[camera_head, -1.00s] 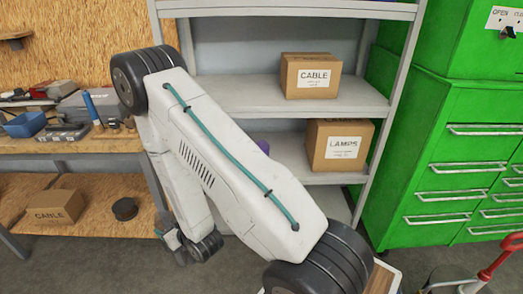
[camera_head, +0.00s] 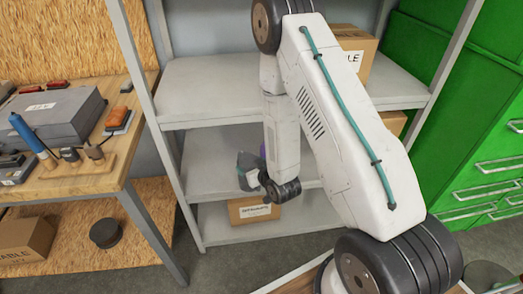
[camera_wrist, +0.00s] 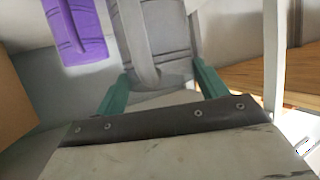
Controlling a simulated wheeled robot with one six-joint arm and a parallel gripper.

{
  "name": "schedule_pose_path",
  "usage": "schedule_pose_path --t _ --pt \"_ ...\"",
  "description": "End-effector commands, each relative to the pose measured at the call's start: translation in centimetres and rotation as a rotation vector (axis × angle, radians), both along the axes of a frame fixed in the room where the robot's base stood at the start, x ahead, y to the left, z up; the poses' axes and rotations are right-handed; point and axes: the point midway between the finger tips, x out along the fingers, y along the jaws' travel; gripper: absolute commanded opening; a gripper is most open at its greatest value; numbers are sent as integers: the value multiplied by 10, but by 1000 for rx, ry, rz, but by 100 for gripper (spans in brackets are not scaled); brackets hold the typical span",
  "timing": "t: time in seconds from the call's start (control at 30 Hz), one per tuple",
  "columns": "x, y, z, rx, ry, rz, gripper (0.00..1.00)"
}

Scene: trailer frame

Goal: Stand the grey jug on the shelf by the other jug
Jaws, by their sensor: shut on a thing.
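The grey jug (camera_wrist: 172,30) is between the teal fingers of my gripper (camera_wrist: 162,74) in the wrist view, and the gripper is shut on it. In the head view the grey jug (camera_head: 247,162) shows small over the lower board of the shelf (camera_head: 205,177), beside my wrist. I cannot tell whether its base touches the board. The other jug, purple (camera_wrist: 76,30), is to the left of the grey jug in the wrist view, with a gap between them. In the head view only a sliver of purple (camera_head: 262,152) shows, mostly hidden by my arm.
A box (camera_head: 253,211) is on the bottom board. A workbench (camera_head: 85,180) stands left, green cabinets (camera_head: 470,120) right. The lower board's left part is clear.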

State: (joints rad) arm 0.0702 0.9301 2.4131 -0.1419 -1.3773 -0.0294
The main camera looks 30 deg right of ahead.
Motion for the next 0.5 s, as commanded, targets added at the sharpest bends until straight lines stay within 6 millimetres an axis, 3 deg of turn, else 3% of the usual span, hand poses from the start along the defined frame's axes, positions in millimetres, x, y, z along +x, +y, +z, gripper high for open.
schedule_pose_path --t 0.17,0.5 --pt "32 4 -2 -1 -5 2 36" --pt "120 20 -11 0 -3 -2 36"
